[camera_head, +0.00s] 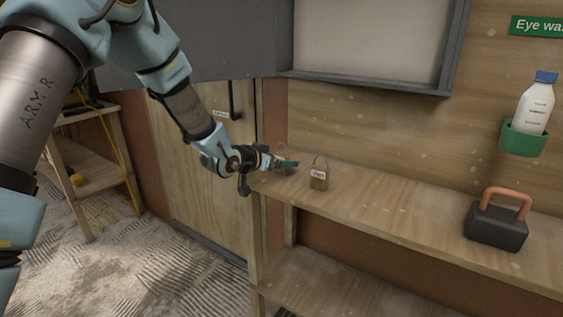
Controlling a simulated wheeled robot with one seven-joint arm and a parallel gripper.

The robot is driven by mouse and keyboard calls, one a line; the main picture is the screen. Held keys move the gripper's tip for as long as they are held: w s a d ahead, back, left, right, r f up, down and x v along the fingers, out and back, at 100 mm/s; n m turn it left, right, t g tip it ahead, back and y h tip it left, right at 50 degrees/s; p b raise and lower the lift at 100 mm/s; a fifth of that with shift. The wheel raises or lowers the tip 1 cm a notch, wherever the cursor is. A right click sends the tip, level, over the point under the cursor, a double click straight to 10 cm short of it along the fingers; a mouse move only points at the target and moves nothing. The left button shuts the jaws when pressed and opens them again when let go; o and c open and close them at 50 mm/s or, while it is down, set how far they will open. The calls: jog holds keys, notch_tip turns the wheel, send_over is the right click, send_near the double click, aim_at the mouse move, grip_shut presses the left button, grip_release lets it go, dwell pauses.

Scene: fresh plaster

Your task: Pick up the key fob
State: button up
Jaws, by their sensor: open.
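A small brown block with a white label and a thin loop on top (319,179) stands on the wooden shelf (400,205), near its left end. It is the only thing here that looks like the key fob, though its shape also resembles a padlock. My gripper (286,163) reaches in from the left over the shelf's left end. Its fingertips are a short way left of the block and apart from it. The gripper is open. What lies just behind and under the fingertips is too small to make out.
A dark weight with an orange handle (496,228) stands on the shelf at right. A white bottle with a blue cap (537,103) sits in a green wall holder (523,139). A grey-framed panel (365,45) is above. The shelf between block and weight is clear.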

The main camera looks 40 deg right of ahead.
jog(key=shift+p+x, duration=0.45)
jog(key=shift+x, duration=1.4)
jog(key=shift+s, duration=0.15)
jog(key=c, duration=1.5)
